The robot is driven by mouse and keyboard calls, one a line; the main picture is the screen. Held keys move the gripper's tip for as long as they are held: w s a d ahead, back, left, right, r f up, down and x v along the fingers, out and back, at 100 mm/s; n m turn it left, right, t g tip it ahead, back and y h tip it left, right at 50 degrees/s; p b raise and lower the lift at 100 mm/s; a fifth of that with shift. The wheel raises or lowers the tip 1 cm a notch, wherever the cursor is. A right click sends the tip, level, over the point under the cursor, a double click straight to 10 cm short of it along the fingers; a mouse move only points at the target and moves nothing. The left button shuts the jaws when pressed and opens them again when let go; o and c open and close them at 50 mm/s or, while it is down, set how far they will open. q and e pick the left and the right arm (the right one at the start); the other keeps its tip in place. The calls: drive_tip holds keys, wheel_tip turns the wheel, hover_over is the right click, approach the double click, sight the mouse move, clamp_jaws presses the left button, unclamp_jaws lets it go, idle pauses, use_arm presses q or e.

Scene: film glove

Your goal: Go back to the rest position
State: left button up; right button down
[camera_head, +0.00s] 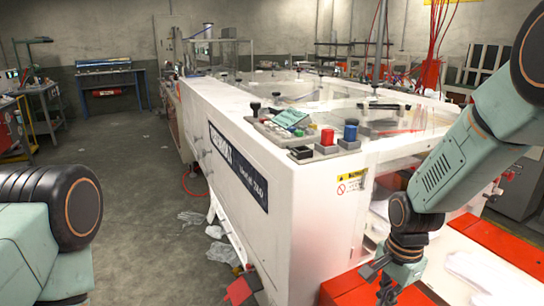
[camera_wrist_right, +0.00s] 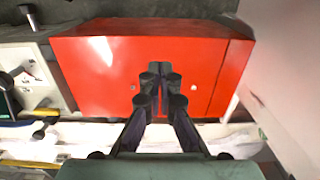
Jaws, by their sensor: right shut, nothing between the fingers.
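My right gripper (camera_head: 380,284) hangs at the lower right of the head view, fingers down, in front of the white machine (camera_head: 300,200) and over its red front part (camera_head: 350,290). In the right wrist view its two dark fingers (camera_wrist_right: 160,78) are together with nothing between them, and the red panel (camera_wrist_right: 100,75) lies behind them. I cannot tell the gap between fingertips and panel. My left arm shows only as an upper section at the lower left of the head view. My left gripper is out of the frame.
White gloves (camera_head: 478,272) lie by the red front at the right. Control knobs and a red button (camera_head: 327,137) stand on the machine's top corner. White scraps (camera_head: 222,252) lie on the floor beside the machine. The grey floor (camera_head: 130,180) at the left is mostly open.

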wheel_tip(320, 180, down, 10)
drive_tip(key=shift+r+b, duration=0.1)
drive_tip(key=shift+b, duration=0.6)
drive_tip(key=shift+s+f+b, duration=0.25)
drive_tip(key=shift+f+b, duration=0.85)
drive_tip(key=shift+w+f+b, duration=0.25)
drive_tip(key=shift+f+b, duration=0.4)
drive_tip(key=shift+f, duration=0.15)
drive_tip(key=shift+s, duration=0.3)
drive_tip(key=shift+f, duration=0.1)
